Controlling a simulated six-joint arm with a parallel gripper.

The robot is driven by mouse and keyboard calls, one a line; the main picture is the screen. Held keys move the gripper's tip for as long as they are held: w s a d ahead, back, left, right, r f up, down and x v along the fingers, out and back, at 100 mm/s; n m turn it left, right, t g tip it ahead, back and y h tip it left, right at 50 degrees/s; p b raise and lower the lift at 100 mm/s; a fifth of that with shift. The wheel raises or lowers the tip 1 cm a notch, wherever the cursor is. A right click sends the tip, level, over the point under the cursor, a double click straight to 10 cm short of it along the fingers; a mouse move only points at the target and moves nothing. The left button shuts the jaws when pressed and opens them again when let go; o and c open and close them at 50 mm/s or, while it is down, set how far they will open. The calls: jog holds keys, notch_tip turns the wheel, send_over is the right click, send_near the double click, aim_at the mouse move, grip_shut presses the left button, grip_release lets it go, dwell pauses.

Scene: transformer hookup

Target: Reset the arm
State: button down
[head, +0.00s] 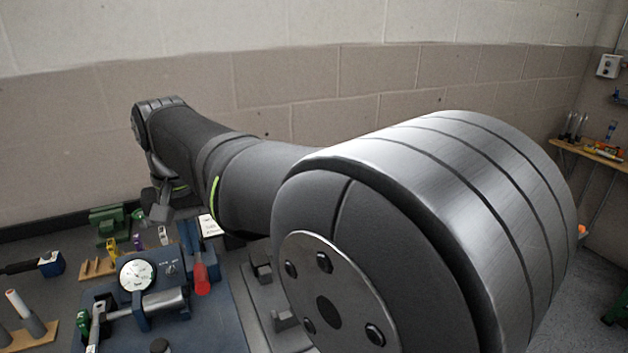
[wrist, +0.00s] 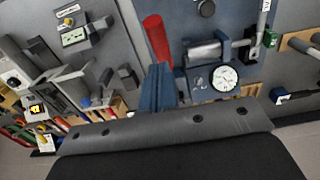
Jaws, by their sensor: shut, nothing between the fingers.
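My arm spans the head view from the large near joint at the right to the far joint at the upper left. My gripper (head: 160,212) hangs below that far end, small and partly hidden, above the back of the workbench. It appears shut and holds nothing that I can see. In the wrist view a dark part of my own wrist fills the bottom, and the fingertips cannot be made out clearly there. The gripper looks apart from the things on the bench.
A blue fixture with a round dial gauge (head: 137,274) stands on the bench; the gauge also shows in the wrist view (wrist: 224,78). A red handle (head: 201,278) stands beside it, also in the wrist view (wrist: 157,38). A green block (head: 108,218) sits near the back wall.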

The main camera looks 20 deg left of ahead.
jog(key=shift+s+d+f, duration=0.1)
jog(key=shift+f, duration=1.9)
